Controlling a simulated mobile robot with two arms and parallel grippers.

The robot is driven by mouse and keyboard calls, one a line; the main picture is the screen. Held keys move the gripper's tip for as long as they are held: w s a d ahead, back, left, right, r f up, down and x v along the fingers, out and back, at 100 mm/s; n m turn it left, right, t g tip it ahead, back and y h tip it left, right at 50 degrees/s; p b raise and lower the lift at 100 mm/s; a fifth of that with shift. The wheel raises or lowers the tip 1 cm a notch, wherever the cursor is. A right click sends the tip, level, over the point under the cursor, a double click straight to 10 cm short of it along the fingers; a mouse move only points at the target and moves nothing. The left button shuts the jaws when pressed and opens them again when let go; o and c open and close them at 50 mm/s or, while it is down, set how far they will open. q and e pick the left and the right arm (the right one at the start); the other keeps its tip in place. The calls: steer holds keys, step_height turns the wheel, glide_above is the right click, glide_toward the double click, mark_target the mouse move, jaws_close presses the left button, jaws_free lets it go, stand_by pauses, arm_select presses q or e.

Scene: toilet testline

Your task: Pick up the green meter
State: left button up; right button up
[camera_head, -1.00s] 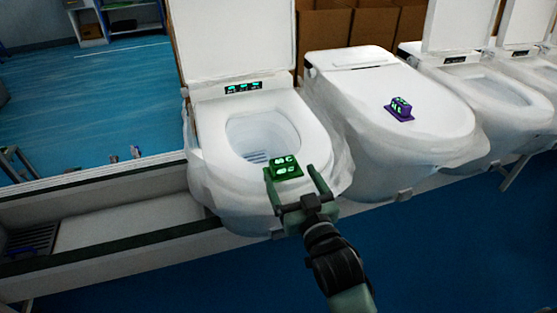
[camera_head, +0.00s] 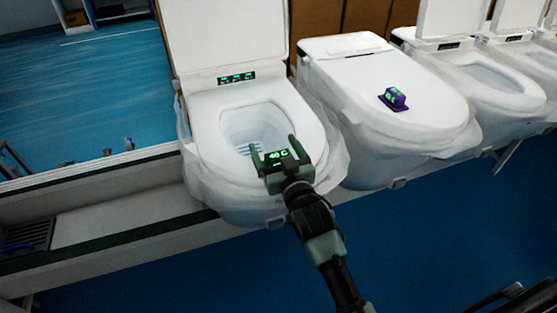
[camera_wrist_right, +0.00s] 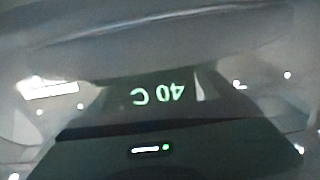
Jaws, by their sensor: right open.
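The green meter (camera_head: 278,157) sits at the front rim of the open toilet, its lit display partly hidden by my right gripper. My right gripper (camera_head: 274,142) is open, with one finger on each side of the meter. In the right wrist view the meter's dark display (camera_wrist_right: 158,96) fills the middle and reads 40 C upside down. No contact between fingers and meter can be made out. My left gripper is not in view.
The open toilet (camera_head: 205,131) has a raised lid behind the bowl. A closed toilet (camera_head: 360,80) to its right carries a purple meter (camera_head: 393,99). More toilets stand farther right. A ledge (camera_head: 125,217) runs at the left; blue floor lies in front.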

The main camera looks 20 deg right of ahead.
steer(key=c, duration=1.6)
steer(key=shift+r, duration=0.1)
